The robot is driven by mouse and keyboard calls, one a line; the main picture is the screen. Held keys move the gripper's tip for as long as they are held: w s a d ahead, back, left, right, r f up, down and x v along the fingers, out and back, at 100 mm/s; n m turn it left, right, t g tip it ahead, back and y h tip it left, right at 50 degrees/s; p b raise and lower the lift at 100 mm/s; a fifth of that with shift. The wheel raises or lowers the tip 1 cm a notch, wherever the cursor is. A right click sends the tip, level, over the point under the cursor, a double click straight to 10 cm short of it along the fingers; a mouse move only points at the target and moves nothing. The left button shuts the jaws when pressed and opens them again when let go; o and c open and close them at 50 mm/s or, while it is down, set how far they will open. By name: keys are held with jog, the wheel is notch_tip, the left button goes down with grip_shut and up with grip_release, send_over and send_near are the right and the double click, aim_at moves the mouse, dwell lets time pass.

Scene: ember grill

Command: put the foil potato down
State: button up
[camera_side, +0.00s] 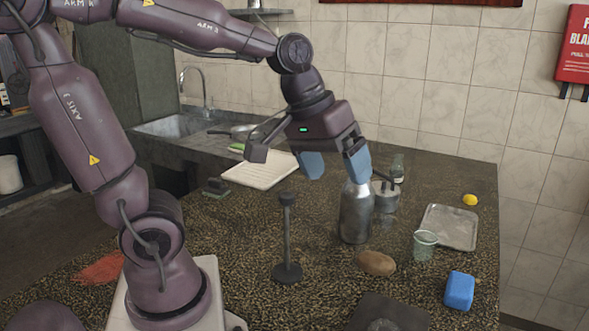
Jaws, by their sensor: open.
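A brown, oval potato (376,263) lies on the speckled counter, in front of and slightly right of a silver metal bottle (355,215). I see no shiny foil wrap on it. My gripper (335,171) is open, with its two blue fingertips apart and pointing down. It is above the counter, up and to the left of the potato and clear of it. Its right fingertip overlaps the top of the bottle in this view, and I cannot tell whether they touch. I see nothing held between the fingers.
A black stand (287,245) stands left of the bottle. A greenish glass (425,245), a metal tray (450,228), a blue block (459,291) and a yellow lemon-like thing (470,199) are to the right. A dark flat plate (390,312) lies at the front.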

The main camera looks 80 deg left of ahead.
jog(key=s+d+m+t+y, duration=0.1)
jog(key=s+m, duration=0.5)
jog(key=shift+s+d+r, duration=0.25)
jog(key=shift+s+r, duration=0.05)
jog(key=shift+r, duration=0.1)
